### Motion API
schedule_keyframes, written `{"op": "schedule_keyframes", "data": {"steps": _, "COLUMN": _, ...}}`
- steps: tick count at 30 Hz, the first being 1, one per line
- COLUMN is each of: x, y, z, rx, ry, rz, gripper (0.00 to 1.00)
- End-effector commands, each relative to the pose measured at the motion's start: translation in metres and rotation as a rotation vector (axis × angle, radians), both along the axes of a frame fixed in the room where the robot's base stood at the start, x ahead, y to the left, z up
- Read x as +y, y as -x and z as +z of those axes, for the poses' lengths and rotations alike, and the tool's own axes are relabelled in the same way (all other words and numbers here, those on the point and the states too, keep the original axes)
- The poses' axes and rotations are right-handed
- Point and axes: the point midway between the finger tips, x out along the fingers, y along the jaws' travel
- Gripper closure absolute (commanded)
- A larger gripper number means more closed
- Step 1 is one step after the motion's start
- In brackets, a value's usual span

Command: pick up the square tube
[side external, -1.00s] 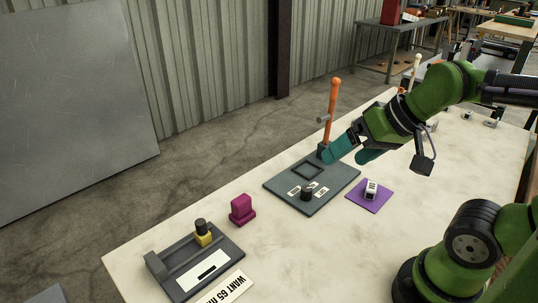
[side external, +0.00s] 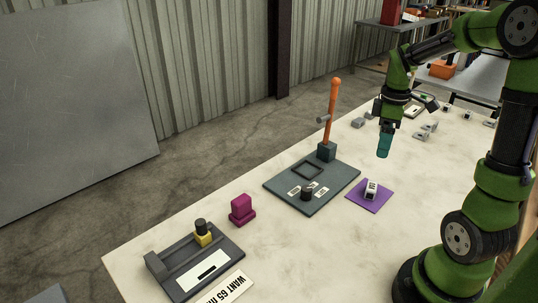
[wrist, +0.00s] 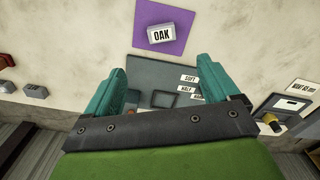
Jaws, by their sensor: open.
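My gripper (side external: 384,154) points down above the table, beyond the purple mat. In the wrist view my gripper (wrist: 161,68) has its two teal fingers spread, with nothing between them. Several small grey pieces lie on the table around it: one (side external: 357,122) to its left, one (side external: 419,136) to its right.
A purple mat (side external: 380,203) bears a white block labelled OAK (wrist: 161,34). A dark plate (side external: 340,183) carries an upright orange lever (side external: 334,105) and labels. A magenta block (side external: 242,210) and a grey fixture (side external: 222,270) stand nearer the front left.

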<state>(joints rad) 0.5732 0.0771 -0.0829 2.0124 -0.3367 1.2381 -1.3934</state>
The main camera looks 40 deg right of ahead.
Motion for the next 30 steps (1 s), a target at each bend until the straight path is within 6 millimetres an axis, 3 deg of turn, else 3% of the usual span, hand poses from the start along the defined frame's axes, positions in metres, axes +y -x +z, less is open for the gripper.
{"op": "schedule_keyframes", "data": {"steps": 12, "x": 0.001, "y": 0.001, "z": -0.088, "rx": 0.003, "ry": -0.003, "rz": -0.003, "gripper": 0.12}}
{"op": "schedule_keyframes", "data": {"steps": 20, "x": 0.001, "y": 0.001, "z": -0.108, "rx": 0.001, "ry": -0.002, "rz": -0.004, "gripper": 0.12}}
{"op": "schedule_keyframes", "data": {"steps": 30, "x": 0.003, "y": 0.001, "z": -0.153, "rx": 0.001, "ry": -0.003, "rz": -0.004, "gripper": 0.12}}
